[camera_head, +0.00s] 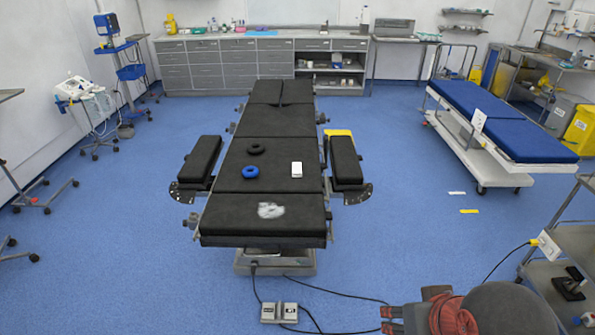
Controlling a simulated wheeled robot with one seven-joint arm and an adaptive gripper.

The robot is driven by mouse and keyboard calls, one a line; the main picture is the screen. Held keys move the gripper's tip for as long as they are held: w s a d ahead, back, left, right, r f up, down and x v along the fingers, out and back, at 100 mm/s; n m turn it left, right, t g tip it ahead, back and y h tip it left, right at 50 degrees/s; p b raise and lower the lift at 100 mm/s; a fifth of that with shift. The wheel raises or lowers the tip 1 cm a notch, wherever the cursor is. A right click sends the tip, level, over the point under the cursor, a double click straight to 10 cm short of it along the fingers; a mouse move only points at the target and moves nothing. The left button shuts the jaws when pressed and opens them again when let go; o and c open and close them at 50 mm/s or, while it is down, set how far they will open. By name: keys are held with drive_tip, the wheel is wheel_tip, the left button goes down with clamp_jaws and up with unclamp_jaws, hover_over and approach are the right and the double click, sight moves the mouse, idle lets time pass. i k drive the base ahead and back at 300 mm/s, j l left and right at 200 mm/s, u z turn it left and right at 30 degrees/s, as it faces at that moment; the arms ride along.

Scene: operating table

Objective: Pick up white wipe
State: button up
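The white wipe (271,210) lies crumpled and flat on the near section of the black operating table (225,218). Part of my own red and grey arm shows at the bottom right, cut off by the frame edge. It is well apart from the wipe, to its right and nearer the camera. I cannot make out the gripper's fingers clearly there. Nothing is seen touching the wipe.
A foot pedal (279,312) and cables lie on the floor in front. A steel cart (548,280) stands at right.

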sight(296, 172)
drive_tip(key=i+l, duration=0.15)
drive_tip(key=i, duration=0.3)
drive_tip(key=i+l, duration=0.1)
drive_tip(key=i, duration=0.4)
drive_tip(key=i+l+u, duration=0.1)
drive_tip(key=i, duration=0.35)
drive_tip(key=i+l, duration=0.25)
drive_tip(key=i, duration=0.2)
drive_tip(key=i+l, duration=0.15)
drive_tip(key=i, duration=0.35)
drive_tip(key=i+l, duration=0.15)
drive_tip(key=i, duration=0.3)
drive_tip(key=u, duration=0.05)
